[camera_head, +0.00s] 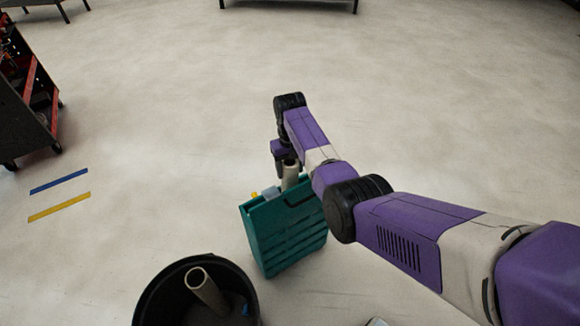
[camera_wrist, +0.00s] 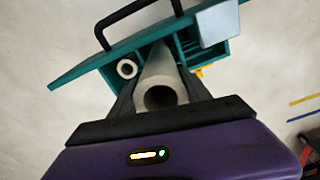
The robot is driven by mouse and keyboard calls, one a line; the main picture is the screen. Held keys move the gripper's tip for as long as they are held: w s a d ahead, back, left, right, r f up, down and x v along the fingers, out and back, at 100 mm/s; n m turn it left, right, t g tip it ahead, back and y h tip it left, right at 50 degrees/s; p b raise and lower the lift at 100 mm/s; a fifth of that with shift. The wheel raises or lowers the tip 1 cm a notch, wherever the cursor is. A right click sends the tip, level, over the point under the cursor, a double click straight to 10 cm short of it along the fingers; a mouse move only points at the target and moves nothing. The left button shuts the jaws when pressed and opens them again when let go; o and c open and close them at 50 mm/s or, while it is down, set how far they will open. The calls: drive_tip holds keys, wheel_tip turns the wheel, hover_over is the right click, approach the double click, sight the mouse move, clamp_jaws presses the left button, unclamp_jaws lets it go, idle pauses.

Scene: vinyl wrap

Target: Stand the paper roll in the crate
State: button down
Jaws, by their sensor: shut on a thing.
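My gripper (camera_wrist: 158,97) is shut on a pale paper roll (camera_wrist: 161,70), with one finger on each side of it. In the head view the roll (camera_head: 290,176) stands roughly upright at the teal crate's top, below my gripper (camera_head: 287,163). The teal crate (camera_head: 290,238) stands on the floor. In the wrist view the crate (camera_wrist: 85,72) lies beyond the fingers, and the roll's far end reaches into its opening. Its lower end is hidden, so I cannot tell whether it touches the crate's bottom.
The crate also holds a smaller white roll (camera_wrist: 127,68) and a pale box (camera_wrist: 217,27). A black bin (camera_head: 150,300) with another roll (camera_head: 206,290) in it stands front left of the crate. A dark cart (camera_head: 30,100) stands far left. The floor behind the crate is clear.

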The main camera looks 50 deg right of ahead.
wheel_tip(320, 180, down, 14)
drive_tip(key=b, duration=1)
drive_tip(key=shift+r+b, duration=0.15)
drive_tip(key=shift+b, duration=0.2)
drive_tip(key=shift+c, duration=2.1)
unclamp_jaws()
wheel_tip(320, 180, up, 8)
drive_tip(key=shift+f+p, duration=0.1)
drive_tip(key=shift+p, duration=1.1)
drive_tip(key=shift+w, duration=0.1)
